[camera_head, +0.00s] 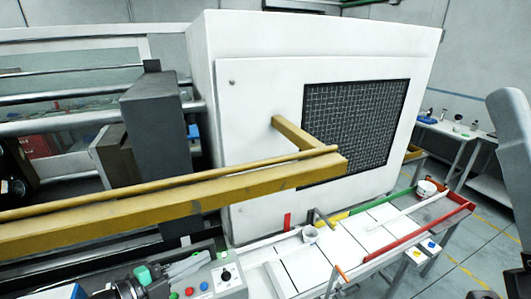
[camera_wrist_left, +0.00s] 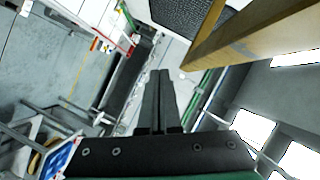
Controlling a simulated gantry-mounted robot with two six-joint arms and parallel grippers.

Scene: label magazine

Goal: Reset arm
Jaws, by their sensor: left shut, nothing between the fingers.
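My left gripper (camera_head: 206,258) is low at the left in the head view, with green parts behind its grey fingers. It is beside a grey control box (camera_head: 228,278) with a black knob and coloured buttons. In the left wrist view the dark fingers (camera_wrist_left: 160,75) lie together, shut, with nothing held. My right gripper is not in view.
A yellow beam (camera_head: 170,205) crosses in front of the white machine (camera_head: 260,115) with its mesh window (camera_head: 365,120).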

